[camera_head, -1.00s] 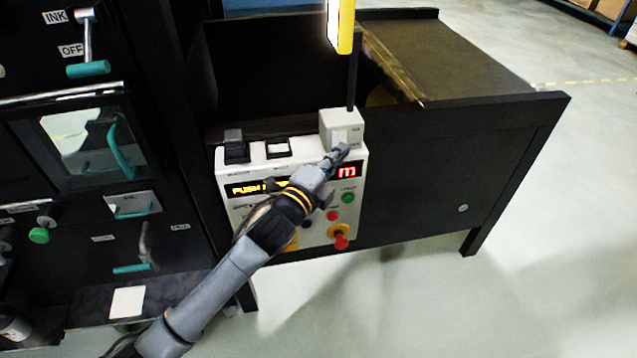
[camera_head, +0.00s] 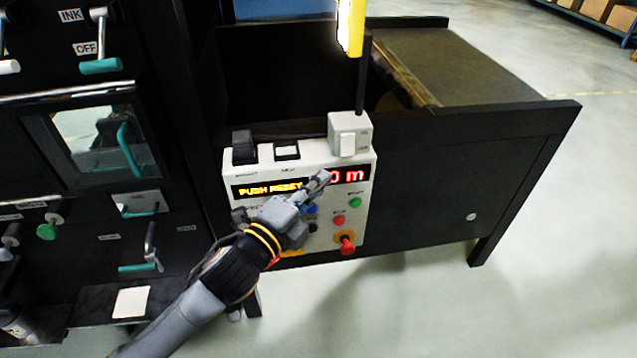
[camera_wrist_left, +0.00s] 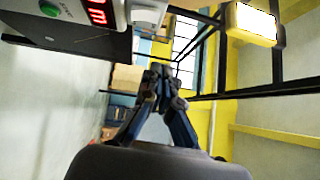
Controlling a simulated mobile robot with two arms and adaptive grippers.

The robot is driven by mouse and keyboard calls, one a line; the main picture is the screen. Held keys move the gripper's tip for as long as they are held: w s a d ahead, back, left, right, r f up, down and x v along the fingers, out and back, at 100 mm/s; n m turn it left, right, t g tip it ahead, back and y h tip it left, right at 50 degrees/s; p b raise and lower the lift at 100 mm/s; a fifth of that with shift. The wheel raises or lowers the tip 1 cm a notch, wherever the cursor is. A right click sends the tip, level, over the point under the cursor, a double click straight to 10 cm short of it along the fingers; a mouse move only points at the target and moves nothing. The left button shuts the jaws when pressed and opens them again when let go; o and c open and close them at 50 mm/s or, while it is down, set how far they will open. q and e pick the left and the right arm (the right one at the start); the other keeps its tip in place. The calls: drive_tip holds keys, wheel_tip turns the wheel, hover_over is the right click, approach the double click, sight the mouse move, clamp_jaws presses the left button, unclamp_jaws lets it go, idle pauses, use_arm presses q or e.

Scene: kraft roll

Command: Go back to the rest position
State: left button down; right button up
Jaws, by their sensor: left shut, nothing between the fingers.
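My left gripper (camera_head: 322,182) is shut and empty. Part of the panel with a green button (camera_wrist_left: 49,9) shows at that view's top left. My right gripper is in neither view.
A black machine cabinet (camera_head: 190,140) with teal-handled levers (camera_head: 101,66) stands at the left. A yellow lit lamp (camera_head: 350,28) rises on a post above the switch box. A black-framed table (camera_head: 450,175) extends right. The floor (camera_head: 420,310) in front is clear.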

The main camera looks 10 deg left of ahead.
use_arm(q)
drive_tip(key=w+a+f+n+g+y, duration=0.2)
drive_tip(key=a+f+n, duration=0.1)
drive_tip(key=f, duration=0.8)
drive_tip(key=w+a+f+n+g+y, duration=0.1)
drive_tip(key=a+f+n+y, duration=0.2)
drive_tip(key=f, duration=0.8)
drive_tip(key=s+a+f+n+g+y, duration=0.1)
drive_tip(key=s+a+f+n+g, duration=0.15)
drive_tip(key=f, duration=0.65)
drive_tip(key=s+a+f+n+g, duration=0.1)
drive_tip(key=s+a+f+n, duration=0.25)
drive_tip(key=f, duration=0.55)
drive_tip(key=s+a+f+n+g+y, duration=0.1)
drive_tip(key=s+a+f+n+g, duration=0.2)
drive_tip(key=s+f, duration=1)
drive_tip(key=s+a+f+n+g+y, duration=0.15)
drive_tip(key=s+f+n+g, duration=0.25)
drive_tip(key=s+f, duration=0.9)
drive_tip(key=s+n+g, duration=0.2)
drive_tip(key=s, duration=1.4)
drive_tip(key=shift+n, duration=0.3)
drive_tip(key=shift+d+f, duration=0.1)
